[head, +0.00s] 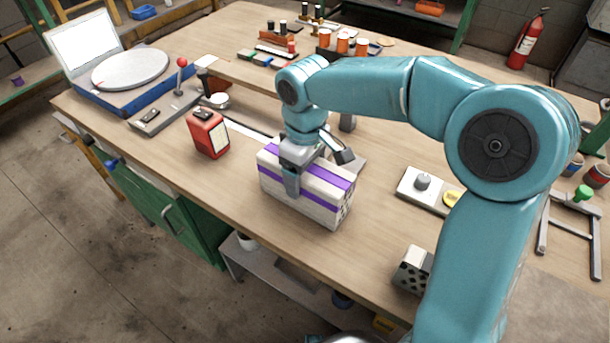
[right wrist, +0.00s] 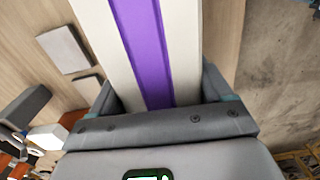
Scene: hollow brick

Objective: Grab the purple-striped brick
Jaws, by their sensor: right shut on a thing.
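The purple-striped brick (head: 322,202) is a white block with purple stripes and holes in its right end. It is near the front edge of the wooden workbench (head: 380,245). My right gripper (head: 296,178) comes down over it from above and is shut on it, one finger against its front face. In the right wrist view the brick (right wrist: 183,40) runs between the two fingers, its purple stripe in the middle. Whether its underside touches the bench is hard to tell. My left gripper is not in view.
A red box (head: 207,134) stands left of the brick. A dark brick with holes (head: 411,270) sits at the front right edge. A plate with a grey knob (head: 423,182) lies to the right. Orange-capped jars (head: 342,43) stand farther back. Bare bench lies between the two bricks.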

